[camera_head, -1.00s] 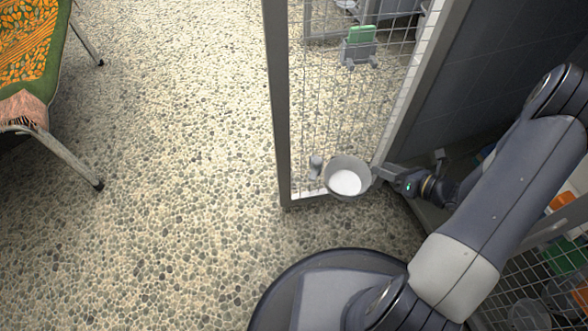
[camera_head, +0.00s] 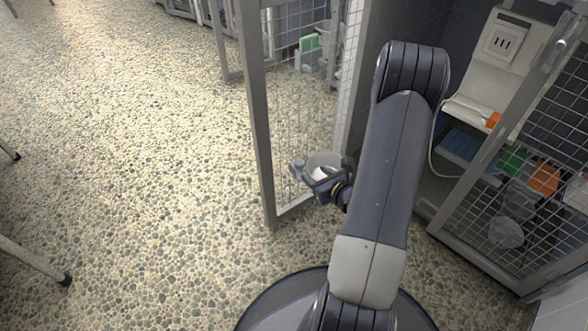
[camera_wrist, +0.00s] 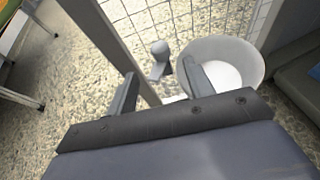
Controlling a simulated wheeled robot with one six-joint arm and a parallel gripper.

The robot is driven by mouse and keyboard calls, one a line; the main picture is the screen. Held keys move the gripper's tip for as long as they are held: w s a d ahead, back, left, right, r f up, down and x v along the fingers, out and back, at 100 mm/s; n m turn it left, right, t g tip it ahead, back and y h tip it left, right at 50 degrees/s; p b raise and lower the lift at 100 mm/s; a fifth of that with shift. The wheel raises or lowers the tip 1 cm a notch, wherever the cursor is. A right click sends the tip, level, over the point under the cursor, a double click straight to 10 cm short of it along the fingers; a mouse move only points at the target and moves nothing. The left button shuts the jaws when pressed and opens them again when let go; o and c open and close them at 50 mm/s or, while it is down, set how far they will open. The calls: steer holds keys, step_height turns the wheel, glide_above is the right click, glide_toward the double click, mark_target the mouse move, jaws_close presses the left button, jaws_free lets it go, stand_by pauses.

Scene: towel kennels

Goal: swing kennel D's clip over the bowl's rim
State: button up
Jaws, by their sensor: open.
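The grey bowl (camera_head: 335,160) with white contents hangs at the lower part of the mesh kennel door (camera_head: 258,120). It shows large in the wrist view (camera_wrist: 247,55). The clip (camera_head: 296,169) is a small grey knobbed piece left of the bowl. In the wrist view the clip (camera_wrist: 159,50) stands upright, swung away from the rim with a gap between. My gripper (camera_head: 318,186) is at the near side of the bowl. In the wrist view its fingers (camera_wrist: 158,84) are apart and empty, with the clip beyond and between them. The right finger overlaps the bowl's near-left side.
A second mesh door (camera_head: 500,190) stands open at right, before shelves with coloured boxes (camera_head: 543,178). A green card (camera_head: 308,43) is on the mesh farther up. Cot legs (camera_head: 35,260) are at left. The pebbled floor (camera_head: 130,150) between is clear.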

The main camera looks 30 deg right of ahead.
mark_target(302, 164)
steer(key=b+x, duration=0.2)
steer(key=x, duration=0.7)
steer(key=shift+c, duration=0.3)
steer(key=c, duration=0.9)
